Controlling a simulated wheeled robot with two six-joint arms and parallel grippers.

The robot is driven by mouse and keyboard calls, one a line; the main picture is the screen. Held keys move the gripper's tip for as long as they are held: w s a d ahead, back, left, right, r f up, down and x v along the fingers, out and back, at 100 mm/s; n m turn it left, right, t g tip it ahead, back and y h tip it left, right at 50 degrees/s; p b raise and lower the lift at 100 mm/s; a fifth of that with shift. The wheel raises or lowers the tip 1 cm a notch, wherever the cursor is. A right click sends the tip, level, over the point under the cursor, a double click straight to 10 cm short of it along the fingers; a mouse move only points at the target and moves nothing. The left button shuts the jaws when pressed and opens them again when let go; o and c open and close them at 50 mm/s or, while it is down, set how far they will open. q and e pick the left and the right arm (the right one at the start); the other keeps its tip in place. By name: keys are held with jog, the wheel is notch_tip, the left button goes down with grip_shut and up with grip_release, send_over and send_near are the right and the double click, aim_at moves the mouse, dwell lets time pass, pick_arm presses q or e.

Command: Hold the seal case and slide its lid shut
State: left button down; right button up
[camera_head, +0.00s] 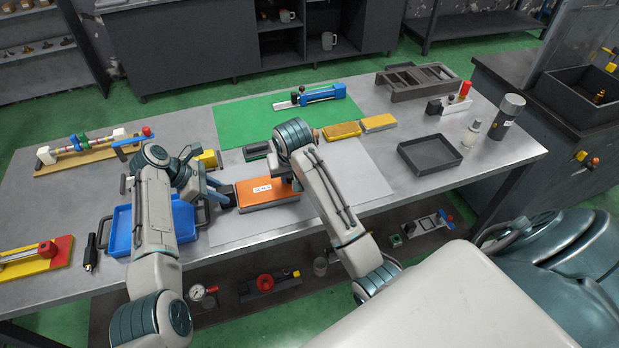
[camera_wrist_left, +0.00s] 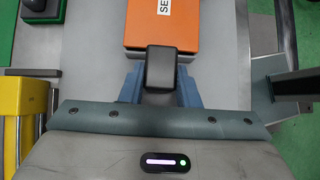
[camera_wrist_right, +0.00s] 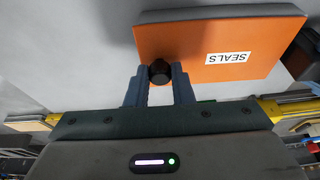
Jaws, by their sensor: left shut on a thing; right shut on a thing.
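The seal case (camera_wrist_right: 220,14) is a flat grey box on the pale mat, with an orange lid (camera_head: 262,193) bearing a white SEALS label. The lid covers the top of the case as far as I can see. My left gripper (camera_wrist_left: 161,85) is shut on the dark grip block (camera_wrist_left: 161,66) at the case's left end. My right gripper (camera_wrist_right: 160,85) is shut on the black knob (camera_wrist_right: 160,70) of the lid, near one end. In the head view my right arm hides the knob and the fingertips.
A blue tray (camera_head: 122,232) stands left of the case, close to my left arm. A dark block (camera_head: 256,150), yellow boxes (camera_head: 341,131) and a green mat (camera_head: 232,118) lie behind the case. A dark tray (camera_head: 430,155) stands to the right. The pale mat right of the case is clear.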

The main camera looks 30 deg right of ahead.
jog(key=shift+a, duration=0.25)
jog(key=o, duration=1)
jog(key=v, duration=0.7)
jog(key=shift+r, duration=0.2)
